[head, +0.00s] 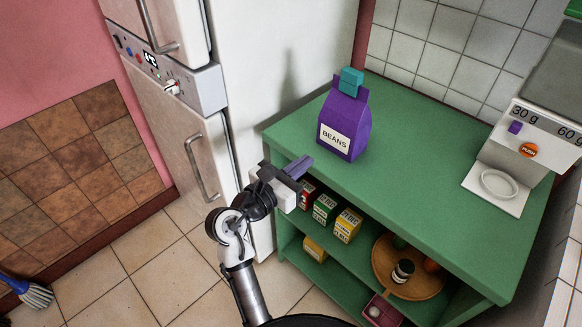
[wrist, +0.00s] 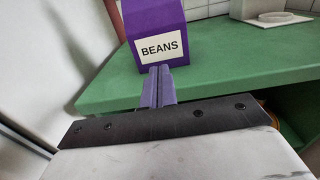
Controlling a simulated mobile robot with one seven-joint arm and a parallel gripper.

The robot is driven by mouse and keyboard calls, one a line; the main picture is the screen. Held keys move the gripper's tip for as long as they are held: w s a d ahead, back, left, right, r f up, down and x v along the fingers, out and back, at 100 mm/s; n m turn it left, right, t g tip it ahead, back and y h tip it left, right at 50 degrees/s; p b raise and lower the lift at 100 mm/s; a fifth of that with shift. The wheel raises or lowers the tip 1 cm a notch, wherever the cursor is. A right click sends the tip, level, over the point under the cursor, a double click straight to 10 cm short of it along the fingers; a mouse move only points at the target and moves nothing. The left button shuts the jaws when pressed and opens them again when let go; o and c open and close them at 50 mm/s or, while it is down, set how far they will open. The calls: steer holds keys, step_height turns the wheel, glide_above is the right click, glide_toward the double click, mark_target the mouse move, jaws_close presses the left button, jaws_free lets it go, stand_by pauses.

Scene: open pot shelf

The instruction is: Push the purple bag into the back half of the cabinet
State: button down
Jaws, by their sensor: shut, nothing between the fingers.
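The purple bag (head: 345,127) stands upright on the green cabinet top (head: 420,172), toward its left end. It has a teal clip on top and a white label reading BEANS. My gripper (head: 304,163) is shut and empty at the front left edge of the cabinet top, in front of the bag. In the wrist view the bag (wrist: 157,22) is straight ahead of my closed fingers (wrist: 159,70). The fingertips overlap the bag's lower edge in that view; I cannot tell whether they touch it. In the head view a gap shows between them.
A scale-like dispenser (head: 525,150) stands at the cabinet's right end. Green top is clear behind and right of the bag. A white fridge (head: 240,80) stands close on the left. The open shelf below holds small boxes (head: 347,225) and a round wooden tray (head: 432,284).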

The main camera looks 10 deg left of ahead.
mark_target(335, 138)
steer(key=p+x, duration=0.1)
steer(key=x, duration=0.8)
